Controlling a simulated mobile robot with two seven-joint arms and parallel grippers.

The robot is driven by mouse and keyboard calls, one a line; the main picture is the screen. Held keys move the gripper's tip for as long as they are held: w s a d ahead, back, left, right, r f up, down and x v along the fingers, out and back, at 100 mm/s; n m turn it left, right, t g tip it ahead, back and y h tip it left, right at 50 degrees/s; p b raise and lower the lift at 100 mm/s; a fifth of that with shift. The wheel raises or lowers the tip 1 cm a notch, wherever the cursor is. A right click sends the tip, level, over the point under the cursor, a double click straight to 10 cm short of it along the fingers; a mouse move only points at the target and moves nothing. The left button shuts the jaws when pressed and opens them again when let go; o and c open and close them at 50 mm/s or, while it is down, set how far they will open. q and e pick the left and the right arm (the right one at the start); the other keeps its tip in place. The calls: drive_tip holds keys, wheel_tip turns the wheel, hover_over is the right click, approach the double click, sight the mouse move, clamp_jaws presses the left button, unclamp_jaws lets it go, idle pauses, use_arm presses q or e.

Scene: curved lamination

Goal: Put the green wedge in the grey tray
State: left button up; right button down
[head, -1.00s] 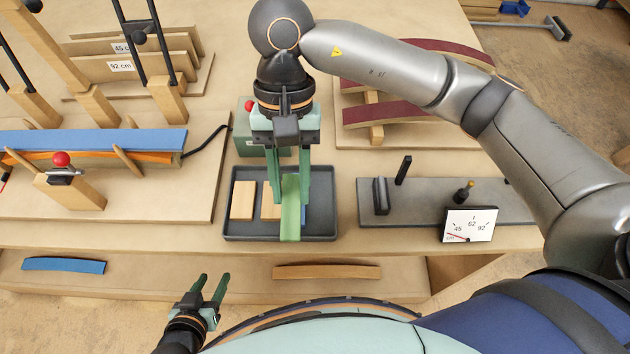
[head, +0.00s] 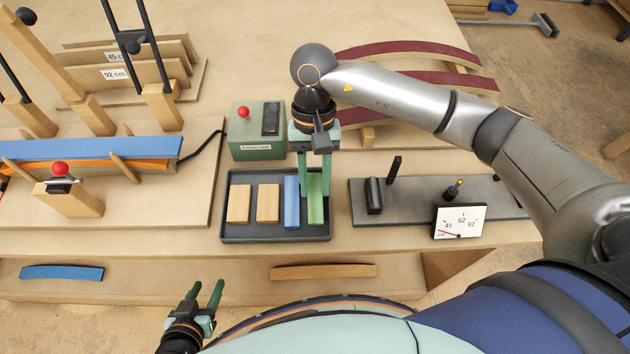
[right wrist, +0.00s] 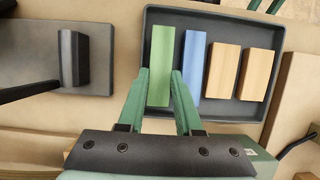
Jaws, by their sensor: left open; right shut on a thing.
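The green wedge (head: 316,202) is in my right gripper (head: 314,188), at the right end of the grey tray (head: 275,234). The right gripper is shut on it, with a finger on each side. In the right wrist view, the wedge (right wrist: 161,62) lies within the outline of the tray (right wrist: 225,109), beside the blue wedge (right wrist: 193,65). Whether its underside touches the tray floor cannot be seen. My left gripper (head: 205,292) is open and empty, low at the front, away from the tray.
The tray also holds two wooden wedges (head: 238,204) (head: 268,204) and the blue one. A green box with a red button (head: 257,145) stands behind it. A dark plate with posts (head: 410,203) and a dial (head: 460,221) are to the right. A clamp board lies left.

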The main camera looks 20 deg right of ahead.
drive_tip(key=c, duration=0.9)
unclamp_jaws()
drive_tip(key=shift+f, duration=0.8)
drive_tip(key=shift+o, duration=0.2)
drive_tip(key=shift+r, duration=0.25)
drive_tip(key=b+v, duration=0.1)
drive_tip(key=v, duration=1.1)
drive_tip(key=shift+w, duration=0.15)
